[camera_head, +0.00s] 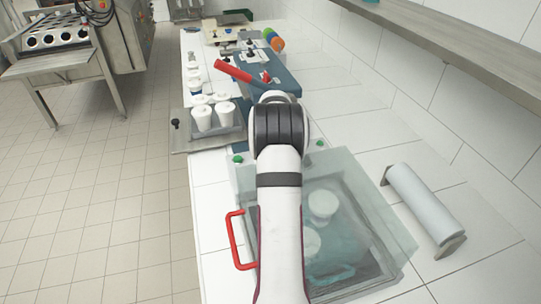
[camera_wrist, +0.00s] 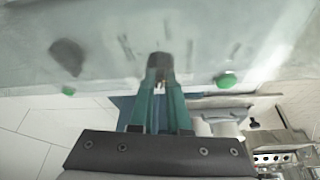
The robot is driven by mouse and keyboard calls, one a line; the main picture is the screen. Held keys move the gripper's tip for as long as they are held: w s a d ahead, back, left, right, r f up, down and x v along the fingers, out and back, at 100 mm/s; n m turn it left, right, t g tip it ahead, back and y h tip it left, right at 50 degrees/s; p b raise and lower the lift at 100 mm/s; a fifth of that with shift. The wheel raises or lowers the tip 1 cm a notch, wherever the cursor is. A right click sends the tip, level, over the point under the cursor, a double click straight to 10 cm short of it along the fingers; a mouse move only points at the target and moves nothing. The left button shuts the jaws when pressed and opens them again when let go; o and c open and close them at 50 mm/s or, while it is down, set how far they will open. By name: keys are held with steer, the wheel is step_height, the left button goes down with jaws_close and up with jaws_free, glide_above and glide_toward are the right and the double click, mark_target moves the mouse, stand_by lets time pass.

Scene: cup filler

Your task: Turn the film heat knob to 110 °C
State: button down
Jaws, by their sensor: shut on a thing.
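My gripper (camera_wrist: 160,78) has two green fingers that reach up to a pale grey panel (camera_wrist: 270,30) in the wrist view. The fingers are shut on a dark knob (camera_wrist: 158,58) on this panel. Small dark marks stand around the knob, too blurred to read, so I cannot tell its setting. A second dark knob (camera_wrist: 67,55) sits to the left, apart from the fingers. In the head view my arm hides the gripper and both knobs.
In the head view a clear-lidded machine with a red handle (camera_head: 234,240) lies under my arm. A film roll (camera_head: 424,204) is at its right. White cups (camera_head: 202,117) stand on a tray beyond, near a red lever (camera_head: 233,72). A wall shelf (camera_head: 470,60) runs along the right.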

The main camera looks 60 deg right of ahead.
steer(key=n+y, duration=0.1)
steer(key=n, duration=0.2)
steer(key=shift+t, duration=0.4)
steer(key=c, duration=0.9)
jaws_free()
steer(key=shift+s+r, duration=0.1)
steer(key=v, duration=1.5)
steer(key=shift+s+a+r, duration=0.1)
steer(key=shift+a+r, duration=0.1)
steer(key=shift+r, duration=0.1)
